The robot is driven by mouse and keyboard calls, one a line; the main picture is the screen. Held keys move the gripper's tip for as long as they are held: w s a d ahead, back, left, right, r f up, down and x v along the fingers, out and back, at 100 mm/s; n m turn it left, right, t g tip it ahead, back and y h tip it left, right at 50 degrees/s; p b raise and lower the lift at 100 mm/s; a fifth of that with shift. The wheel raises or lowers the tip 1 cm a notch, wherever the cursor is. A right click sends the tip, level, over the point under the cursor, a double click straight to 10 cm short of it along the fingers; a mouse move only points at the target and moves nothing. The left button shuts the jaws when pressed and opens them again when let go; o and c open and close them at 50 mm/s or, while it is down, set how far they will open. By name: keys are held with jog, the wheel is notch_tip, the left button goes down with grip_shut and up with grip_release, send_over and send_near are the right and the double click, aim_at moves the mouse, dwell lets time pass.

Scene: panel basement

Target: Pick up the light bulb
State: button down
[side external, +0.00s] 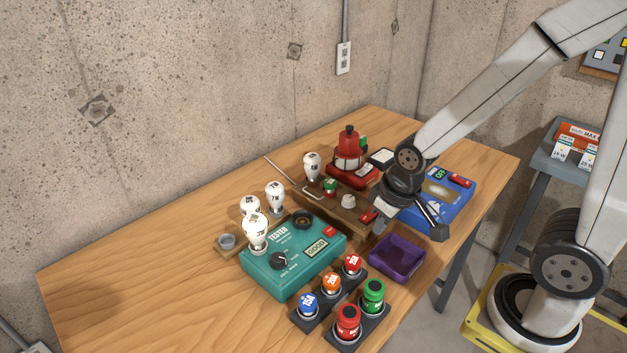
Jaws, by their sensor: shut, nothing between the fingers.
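Several white light bulbs with dark printed labels stand upright. One bulb (312,165) is at the far end of the group, near the red lantern-like object. A second bulb (275,197) and a third bulb (249,206) stand behind the teal tester. A fourth bulb (256,232) is at the tester's left end and partly covers the third. My gripper (383,212) is shut and empty, pointing down to the right of the bulbs, over the area between the wooden stand and the blue device. It is apart from every bulb. Its fingertips are hard to make out.
The teal tester (285,267) reads GOOD. Red, orange, blue and green items stand in dark holders (314,313) at the front. A purple tray (397,259) lies below my gripper. A blue device (452,187) is at the right. The table's left part (130,275) is clear.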

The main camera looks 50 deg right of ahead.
dwell(0.4)
grip_release()
jog(key=m+g+y, duration=0.2)
jog(key=m+y, duration=1.1)
jog(key=m, duration=0.5)
send_near(246, 234)
jog(key=shift+s+a+f, duration=0.25)
jog(key=shift+s+f, duration=0.05)
jog(key=shift+s, duration=0.1)
jog(key=shift+s+a+f, duration=0.25)
jog(key=shift+s, duration=0.2)
jog(key=shift+w+r+m+t+y, duration=0.2)
jog(key=shift+w+m+t+y, duration=0.1)
jog(key=shift+w+m, duration=0.3)
jog(key=shift+x, duration=3.9)
